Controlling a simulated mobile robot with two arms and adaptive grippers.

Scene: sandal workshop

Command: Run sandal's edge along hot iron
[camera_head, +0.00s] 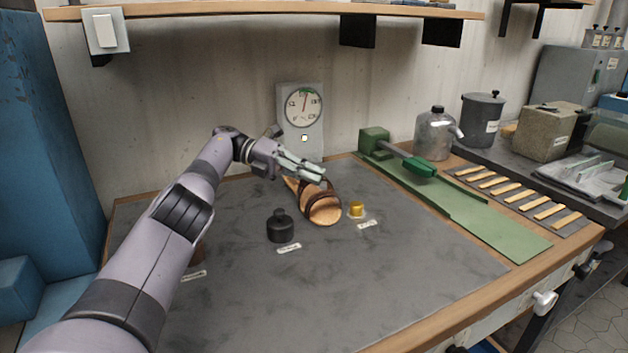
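A tan sandal (319,210) with dark brown straps is at the middle of the grey bench mat, with its rounded end towards me. My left gripper (311,172) reaches in from the left, its fingers over the sandal's far part and straps. The fingers and straps overlap, so I cannot tell whether they grip it or only hover. A grey rod with a green grip (418,166) extends from a green block (374,141) on a green base to the right. It may be the iron, but no label confirms this. My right gripper is not in view.
A black lidded pot (281,228) stands left of the sandal, and a small yellow piece (356,209) lies close on its right. A dial box (303,112) stands behind. Wooden strips (515,194) lie at right. The mat's front is clear.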

